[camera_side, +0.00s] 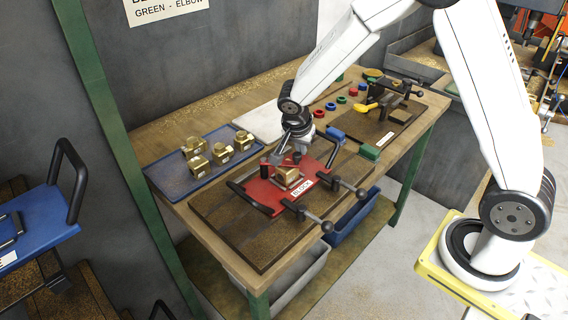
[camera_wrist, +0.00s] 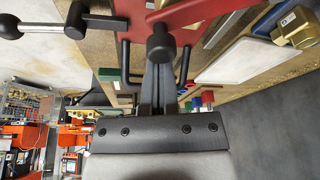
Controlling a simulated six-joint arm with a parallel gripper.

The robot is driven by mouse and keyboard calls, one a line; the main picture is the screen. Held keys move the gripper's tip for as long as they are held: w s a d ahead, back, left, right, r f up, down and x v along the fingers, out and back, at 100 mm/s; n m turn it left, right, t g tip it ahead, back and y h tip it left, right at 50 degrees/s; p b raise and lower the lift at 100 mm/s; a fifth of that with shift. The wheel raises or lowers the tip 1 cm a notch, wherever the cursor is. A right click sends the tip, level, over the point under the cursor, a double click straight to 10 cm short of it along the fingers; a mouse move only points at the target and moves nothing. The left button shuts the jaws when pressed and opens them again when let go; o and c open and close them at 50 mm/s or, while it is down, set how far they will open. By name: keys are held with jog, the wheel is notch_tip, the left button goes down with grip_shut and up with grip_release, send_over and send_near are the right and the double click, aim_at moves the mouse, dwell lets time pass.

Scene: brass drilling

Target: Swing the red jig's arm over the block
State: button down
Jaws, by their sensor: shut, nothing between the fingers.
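The red jig (camera_side: 262,193) lies on a dark mat on the bench, with a white BLOCK label on its front. A brass block (camera_side: 290,176) sits in its middle. My gripper (camera_side: 278,155) is shut and empty, pointing down at the jig's back edge, behind the block. Dark upright parts stand there, close to the fingertips; which of them is the swing arm, I cannot tell. In the wrist view, the red plate (camera_wrist: 196,12) is at the top. A black round-ended post (camera_wrist: 161,42) overlaps the tips of my shut gripper (camera_wrist: 158,72); contact is unclear.
Two ball-ended clamp levers (camera_side: 327,226) stick out at the jig's front right. A blue tray (camera_side: 170,178) with several brass fittings is at left. A white board (camera_side: 258,122) lies behind. Another dark fixture with a yellow handle (camera_side: 366,107) and coloured pieces stand at right.

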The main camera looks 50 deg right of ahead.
dwell(0.4)
jog(key=shift+w+d+r, duration=0.1)
jog(key=shift+w+d, duration=0.15)
jog(key=shift+d, duration=0.6)
jog(key=shift+w+d, duration=0.2)
jog(key=shift+d, duration=0.65)
jog(key=w+v, duration=0.1)
jog(key=v, duration=0.8)
jog(key=shift+s+r, duration=0.4)
jog(key=shift+r, duration=0.05)
jog(key=s+a+f+n+y, duration=0.1)
jog(key=s+a+f+n, duration=0.1)
jog(key=s+n, duration=0.5)
jog(key=s+a+f+n+t+y, duration=0.1)
jog(key=s+a+f+n+y, duration=0.1)
jog(key=s+n, duration=0.5)
jog(key=shift+s+a+f+y, duration=0.3)
jog(key=shift+s+a+f, duration=0.05)
jog(key=shift+s+f, duration=0.55)
